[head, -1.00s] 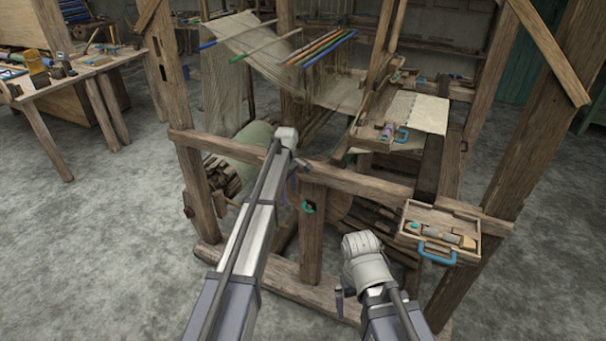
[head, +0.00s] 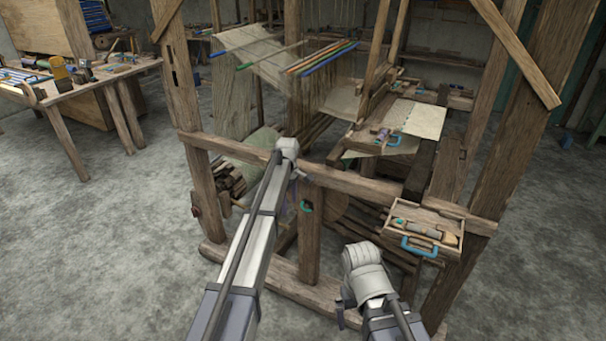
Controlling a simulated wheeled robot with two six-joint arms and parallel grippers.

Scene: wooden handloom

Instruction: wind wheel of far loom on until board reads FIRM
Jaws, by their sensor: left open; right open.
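A wooden handloom (head: 330,180) stands in front of me, with pale cloth (head: 425,118) and coloured rods. A round wooden disc (head: 334,206), possibly a wheel, shows partly behind its short front post (head: 309,240). A small teal ring-shaped piece (head: 306,206) is on that post. No board with readable words is in view, and I cannot tell whether this is the far loom. My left gripper (head: 293,190) is open, hanging below the arm's end near the front rail; its fingers are barely visible. My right gripper (head: 341,314) is open, low in front of the loom, apart from it.
A wooden tray (head: 447,248) with a blue handle and tools sits at the loom's right front. A workbench (head: 75,90) with tools stands at the left. Thick posts and rails surround the loom. The grey floor (head: 110,250) at the left is clear.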

